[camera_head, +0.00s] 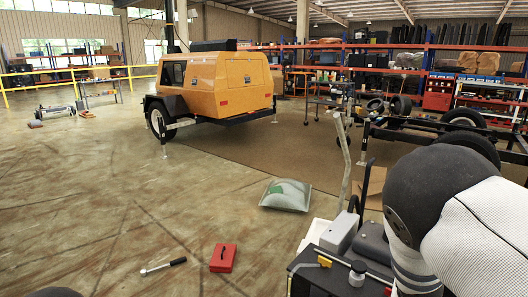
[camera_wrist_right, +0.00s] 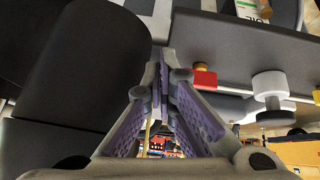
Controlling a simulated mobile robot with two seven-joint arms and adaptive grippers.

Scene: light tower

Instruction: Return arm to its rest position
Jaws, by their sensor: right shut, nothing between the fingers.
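My right arm (camera_head: 430,215), with a dark grey joint and a white textured cover, reaches in from the right in the head view. Its gripper cannot be made out there. In the wrist view my right gripper (camera_wrist_right: 162,70) is shut and empty, its purple-padded fingers meeting at the tips. A dark rounded surface fills the left of that view. Pale round knobs (camera_wrist_right: 270,84) and a red part (camera_wrist_right: 205,78) on a dark panel are close to the right of the fingers. My left gripper is not in view.
A black-topped machine (camera_head: 330,272) with a yellow lever stands close below my right arm. A red toolbox (camera_head: 223,257), a tool (camera_head: 163,265) and a grey-green pillow-like object (camera_head: 287,195) lie on the floor. An orange trailer (camera_head: 215,85) stands behind. The left floor is mostly clear.

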